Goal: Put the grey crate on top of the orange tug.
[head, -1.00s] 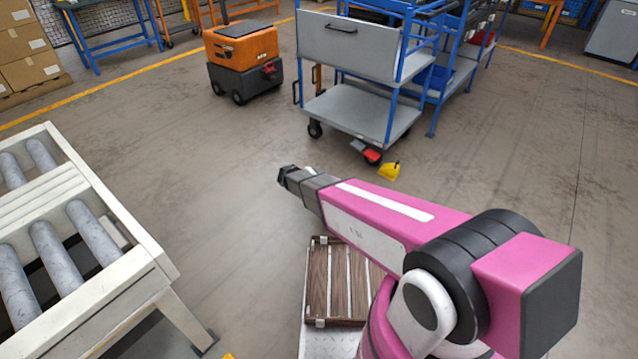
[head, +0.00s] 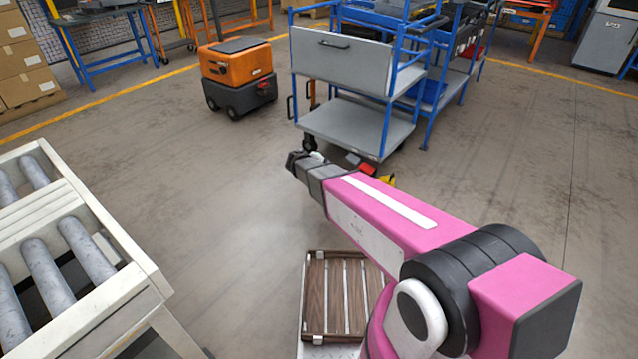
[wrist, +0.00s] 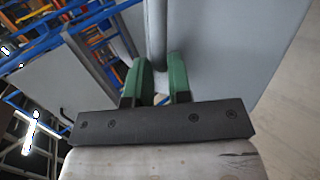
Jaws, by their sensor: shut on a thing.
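The orange tug (head: 238,67) stands on the floor at the back left in the head view, with a flat dark top (head: 234,46) that looks bare. I cannot pick out the grey crate for certain in either view. My gripper (head: 298,161) is in front of the grey cart, right of and nearer than the tug. In the wrist view, the green fingers (wrist: 163,80) are closed around a smooth grey bar (wrist: 156,35). What the bar belongs to is hidden.
The grey cart (head: 355,125) with blue posts stands ahead. A white roller conveyor (head: 135,275) is at the left. A brown slatted crate (head: 333,296) lies below my arm. A blue workbench (head: 112,55) is behind. Floor left of my gripper is clear.

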